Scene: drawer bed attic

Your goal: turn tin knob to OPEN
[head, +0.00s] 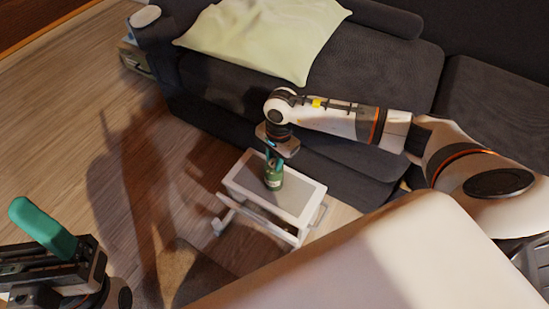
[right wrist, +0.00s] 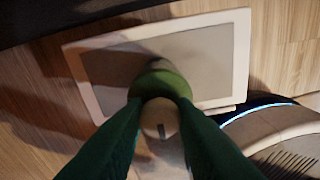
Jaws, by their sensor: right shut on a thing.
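A green tin (head: 273,180) stands upright on a small white-framed table (head: 235,189). In the right wrist view the tin (right wrist: 160,84) shows behind a pale round knob (right wrist: 159,118) with a dark mark on it. My right gripper (head: 273,158) points down over the tin from above. It is shut on the knob, with one green finger on each side in the right wrist view (right wrist: 160,125). No OPEN lettering can be read. My left gripper (head: 45,230) is at the lower left, away from the tin, and only one teal finger shows clearly.
A dark sofa (head: 220,115) with a pale green cushion (head: 262,38) stands behind the table, close to my right arm. The wooden floor (head: 65,130) at left is open. A brown patch (head: 205,275) lies in front of the table.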

